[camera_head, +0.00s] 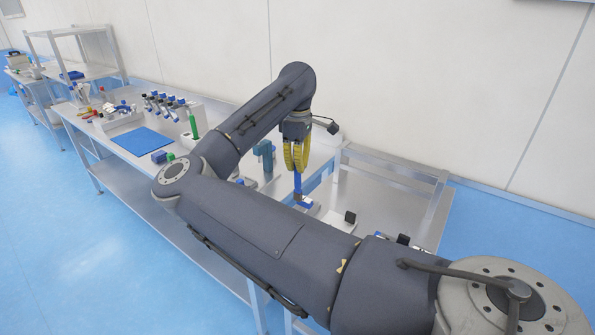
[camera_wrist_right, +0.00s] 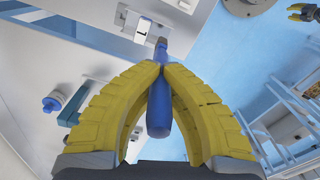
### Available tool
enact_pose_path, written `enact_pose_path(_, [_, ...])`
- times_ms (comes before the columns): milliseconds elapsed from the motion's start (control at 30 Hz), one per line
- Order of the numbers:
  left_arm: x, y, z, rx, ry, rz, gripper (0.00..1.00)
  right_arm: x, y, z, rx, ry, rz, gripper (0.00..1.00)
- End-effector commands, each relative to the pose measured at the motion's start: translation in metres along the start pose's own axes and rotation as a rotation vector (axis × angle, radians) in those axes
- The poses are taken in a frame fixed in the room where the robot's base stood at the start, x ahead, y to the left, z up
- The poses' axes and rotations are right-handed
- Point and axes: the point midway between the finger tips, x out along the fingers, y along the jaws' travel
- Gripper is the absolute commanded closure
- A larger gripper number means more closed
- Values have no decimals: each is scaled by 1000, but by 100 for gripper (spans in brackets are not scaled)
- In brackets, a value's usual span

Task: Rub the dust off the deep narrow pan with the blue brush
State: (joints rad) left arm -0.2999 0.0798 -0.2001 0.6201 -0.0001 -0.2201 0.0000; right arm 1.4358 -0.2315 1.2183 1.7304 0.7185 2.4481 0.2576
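My right gripper (camera_head: 297,165) is shut on the blue brush (camera_head: 298,184), which hangs below its yellow fingers in the head view. In the right wrist view the brush handle (camera_wrist_right: 159,108) is pinched between the two fingers (camera_wrist_right: 160,72), with its far end pointing away from the gripper. Under the brush in the head view is a small pale piece with blue (camera_head: 308,203). I cannot tell surely which thing is the deep narrow pan; my arm hides part of this area. My left gripper (camera_wrist_right: 299,13) shows small at the top right of the right wrist view, its yellow fingers apart.
A blue mat (camera_head: 141,141) lies on the long bench, near a rack of several blue-topped tools (camera_head: 165,103). A teal bottle-like thing (camera_head: 265,154) stands left of the brush. A black block (camera_head: 350,217) is right of it. A metal frame (camera_head: 395,168) edges the bench.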

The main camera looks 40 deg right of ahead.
Motion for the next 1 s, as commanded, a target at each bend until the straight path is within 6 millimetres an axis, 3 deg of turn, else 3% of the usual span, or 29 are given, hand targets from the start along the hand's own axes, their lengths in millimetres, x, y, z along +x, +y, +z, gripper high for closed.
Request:
enact_pose_path(500, [0, 0, 0, 0, 0, 0, 65, -33, 0, 0, -1, 2, 1, 100])
enact_pose_path(1000, [0, 0, 0, 0, 0, 0, 65, -37, 0, 0, 0, 1, 1, 100])
